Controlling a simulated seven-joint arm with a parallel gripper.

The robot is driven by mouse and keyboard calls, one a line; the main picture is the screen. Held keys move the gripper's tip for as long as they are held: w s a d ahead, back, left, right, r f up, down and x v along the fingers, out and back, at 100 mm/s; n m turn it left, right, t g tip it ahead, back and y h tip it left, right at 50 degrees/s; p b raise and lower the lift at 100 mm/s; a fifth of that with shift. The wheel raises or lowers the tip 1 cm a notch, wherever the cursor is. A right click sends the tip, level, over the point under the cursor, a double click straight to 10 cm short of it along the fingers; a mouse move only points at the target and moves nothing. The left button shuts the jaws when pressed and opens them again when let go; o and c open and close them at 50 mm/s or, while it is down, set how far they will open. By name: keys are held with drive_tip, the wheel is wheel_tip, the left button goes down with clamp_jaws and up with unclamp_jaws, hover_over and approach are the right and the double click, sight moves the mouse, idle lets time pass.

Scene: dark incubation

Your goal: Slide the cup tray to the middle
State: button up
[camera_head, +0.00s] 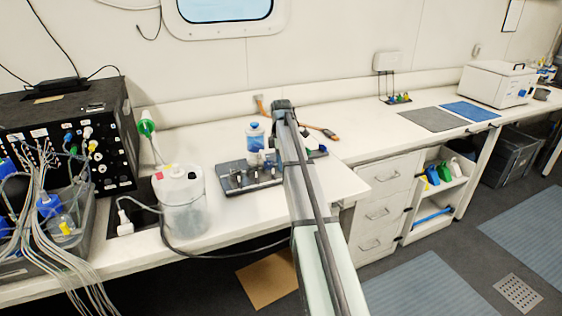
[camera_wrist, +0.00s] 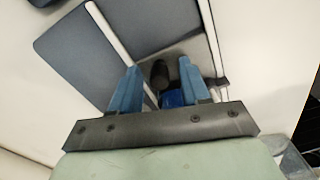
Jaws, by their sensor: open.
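A dark grey tray (camera_head: 232,186) lies on the white bench in the head view, left of my arm, with small pieces standing on it. I take it for the cup tray. A clear bottle with a blue cap (camera_head: 255,134) stands at its back edge. My arm hides the tray's right part. In the wrist view my gripper (camera_wrist: 159,66) is open, its two blue fingers apart over a grey surface. A dark rounded knob (camera_wrist: 160,74) and a blue piece (camera_wrist: 172,98) show between the fingers, not visibly gripped. A dark grey panel (camera_wrist: 75,55) with a white strip lies to their left.
A white-lidded clear container (camera_head: 183,200) stands left of the tray, near a black instrument box (camera_head: 65,125) with many cables. An orange-handled tool (camera_head: 322,131) lies right of my arm. Grey (camera_head: 433,119) and blue mats (camera_head: 470,110) lie farther right; bench between is mostly clear.

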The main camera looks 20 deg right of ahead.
drive_tip(key=shift+c, duration=0.4)
clamp_jaws()
